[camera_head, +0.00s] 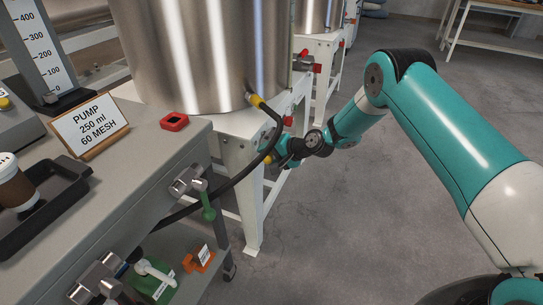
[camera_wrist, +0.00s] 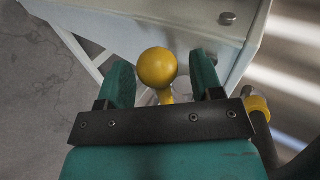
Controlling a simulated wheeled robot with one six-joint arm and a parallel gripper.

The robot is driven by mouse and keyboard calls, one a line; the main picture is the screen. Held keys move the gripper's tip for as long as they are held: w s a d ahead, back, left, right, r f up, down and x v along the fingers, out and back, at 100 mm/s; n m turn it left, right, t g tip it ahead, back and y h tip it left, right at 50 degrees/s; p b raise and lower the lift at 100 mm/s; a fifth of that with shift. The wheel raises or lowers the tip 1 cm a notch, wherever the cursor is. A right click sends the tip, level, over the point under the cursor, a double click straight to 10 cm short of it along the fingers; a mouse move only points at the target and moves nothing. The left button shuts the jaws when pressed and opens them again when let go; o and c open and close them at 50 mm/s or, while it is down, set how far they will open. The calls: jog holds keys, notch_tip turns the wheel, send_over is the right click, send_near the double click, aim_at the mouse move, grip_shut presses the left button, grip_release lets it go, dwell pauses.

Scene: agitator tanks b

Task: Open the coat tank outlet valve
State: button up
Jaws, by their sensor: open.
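A yellow ball knob (camera_wrist: 157,68) on a short yellow stem shows in the wrist view, between the two teal fingers of my gripper (camera_wrist: 163,82). The fingers are apart, with a gap on each side of the knob. In the head view my gripper (camera_head: 277,160) is at the white stand below the steel tank (camera_head: 200,50), and a bit of yellow (camera_head: 267,160) shows beside it. A yellow fitting (camera_head: 256,101) on the tank's lower side joins a black hose. The valve body behind the knob is mostly hidden. I cannot read any label on it.
The black hose (camera_head: 277,125) curves close beside my gripper. The white stand (camera_head: 250,205) is right behind it. A grey bench (camera_head: 130,165) with a "PUMP 250 ml 60 MESH" sign (camera_head: 90,125) stands left.

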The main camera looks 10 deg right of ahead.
jog(key=p+v, duration=0.2)
jog(key=v, duration=1.5)
jog(key=shift+d, duration=0.2)
jog(key=shift+s+r, duration=0.1)
jog(key=shift+r, duration=0.05)
jog(key=s+a+r+n+g+h, duration=0.1)
jog(key=s+a+r+n+g, duration=0.1)
jog(key=s+a+r+n, duration=0.35)
jog(key=s+a+r+n+g, duration=0.2)
jog(key=s+a+r+g, duration=0.15)
jog(key=s+r, duration=0.45)
jog(key=s+r+n+g+h, duration=0.1)
jog(key=s+r+n+h, duration=0.2)
jog(key=s, duration=0.7)
jog(key=s+r+n+h, duration=0.1)
jog(key=s+r+n, duration=0.3)
jog(key=s, duration=0.6)
notch_tip(320, 180, up, 19)
jog(key=m+p, duration=0.1)
jog(key=p, duration=1.7)
jog(key=shift+w+d, duration=0.2)
